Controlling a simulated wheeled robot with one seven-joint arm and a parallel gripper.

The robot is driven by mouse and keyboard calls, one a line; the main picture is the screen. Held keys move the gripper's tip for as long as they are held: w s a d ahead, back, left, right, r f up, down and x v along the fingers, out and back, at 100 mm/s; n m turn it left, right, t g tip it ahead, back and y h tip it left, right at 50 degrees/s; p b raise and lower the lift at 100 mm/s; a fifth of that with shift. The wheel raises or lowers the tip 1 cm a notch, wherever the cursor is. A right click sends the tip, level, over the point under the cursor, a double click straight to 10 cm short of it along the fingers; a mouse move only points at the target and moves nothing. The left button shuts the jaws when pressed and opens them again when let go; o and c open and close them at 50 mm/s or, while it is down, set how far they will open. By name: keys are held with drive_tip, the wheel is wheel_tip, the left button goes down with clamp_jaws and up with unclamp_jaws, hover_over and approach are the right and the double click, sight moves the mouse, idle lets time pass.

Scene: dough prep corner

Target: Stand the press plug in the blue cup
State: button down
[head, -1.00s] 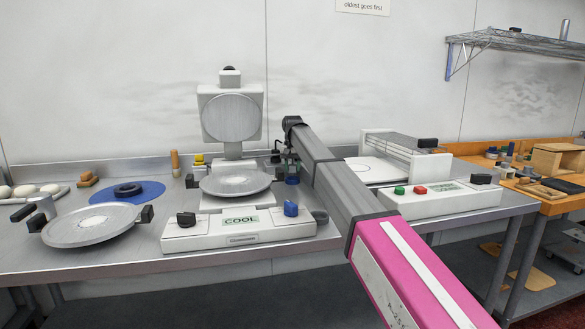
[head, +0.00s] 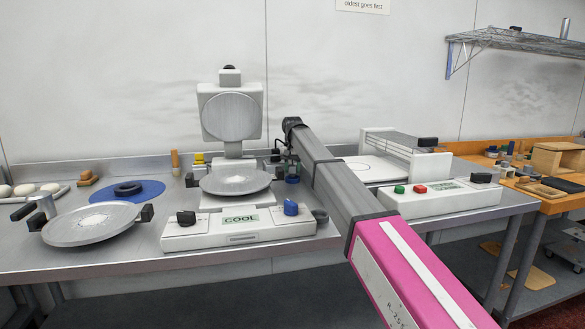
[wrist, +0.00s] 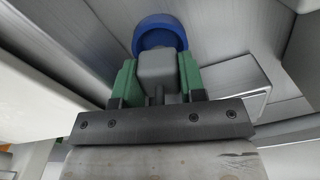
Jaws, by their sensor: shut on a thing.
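The grey press plug (wrist: 157,72) sits between the green fingers of my gripper (wrist: 156,82) in the wrist view. My gripper is shut on it. The blue cup (wrist: 160,24) shows just past the plug's far end, its round rim around or behind that end. I cannot tell whether the plug's end is inside the cup or above it. In the head view the blue cup (head: 292,179) stands on the steel counter behind the press, close below my gripper (head: 284,168). The plug is too small and covered to make out there.
A white press (head: 238,231) with a round plate and blue knob stands in front of the cup. Another white machine (head: 440,199) is to the right. A round pan (head: 92,224) and a blue mat (head: 148,190) lie left. My arm crosses the counter between the machines.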

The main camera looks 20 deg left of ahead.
drive_tip(key=shift+f, duration=0.65)
drive_tip(key=c, duration=0.6)
unclamp_jaws()
drive_tip(key=shift+r, duration=0.1)
drive_tip(key=shift+w+d+r, duration=0.1)
drive_tip(key=shift+r, duration=3.85)
